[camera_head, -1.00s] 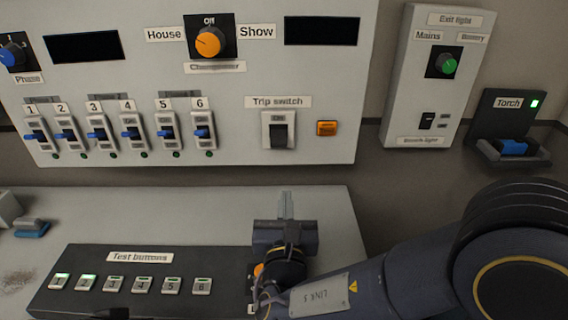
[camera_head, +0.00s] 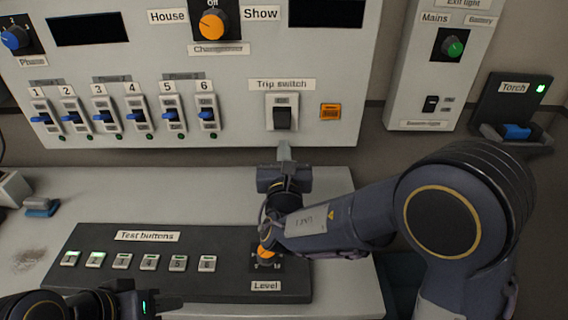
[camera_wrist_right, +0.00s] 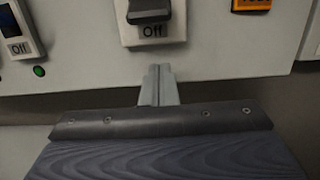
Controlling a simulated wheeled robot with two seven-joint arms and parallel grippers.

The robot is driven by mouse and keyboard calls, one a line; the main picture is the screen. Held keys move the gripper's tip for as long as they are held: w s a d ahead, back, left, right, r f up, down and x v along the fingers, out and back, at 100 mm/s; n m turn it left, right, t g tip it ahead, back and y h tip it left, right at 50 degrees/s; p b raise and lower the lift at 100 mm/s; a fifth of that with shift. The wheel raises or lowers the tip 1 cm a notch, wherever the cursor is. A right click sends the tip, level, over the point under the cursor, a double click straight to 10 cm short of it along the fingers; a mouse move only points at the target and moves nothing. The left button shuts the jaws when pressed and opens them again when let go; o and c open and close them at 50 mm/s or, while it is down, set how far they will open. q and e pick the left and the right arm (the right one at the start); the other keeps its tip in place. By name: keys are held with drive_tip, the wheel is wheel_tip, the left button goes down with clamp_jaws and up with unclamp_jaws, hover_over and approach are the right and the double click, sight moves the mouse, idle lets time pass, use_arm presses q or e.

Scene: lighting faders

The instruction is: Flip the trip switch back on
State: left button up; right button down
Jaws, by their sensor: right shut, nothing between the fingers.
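The trip switch (camera_head: 283,114) is a dark rocker in a white plate on the grey wall panel, under a "Trip switch" label. In the right wrist view the dark rocker (camera_wrist_right: 149,10) sits at the top edge, with "Off" printed on the plate below it. My right gripper (camera_head: 284,150) is shut and empty, pointing up just below the switch plate; its fingertips (camera_wrist_right: 159,72) show below the plate, with a visible gap. My left gripper (camera_head: 155,303) is at the bottom left, near the test-button box; its jaw state is unclear.
An orange button (camera_head: 331,111) is right of the switch. Several blue-handled breakers (camera_head: 137,115) line the panel's left. The test-button box (camera_head: 180,288) with a Level knob (camera_head: 266,252) lies on the desk below. A torch (camera_head: 517,131) sits in its dock at right.

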sight(282, 113)
drive_tip(key=shift+s+r+p, duration=0.25)
drive_tip(key=shift+r, duration=0.35)
drive_tip(key=shift+s+r+p, duration=0.25)
drive_tip(key=shift+r, duration=0.35)
drive_tip(key=shift+s+r+p, duration=0.25)
drive_tip(key=shift+r, duration=0.35)
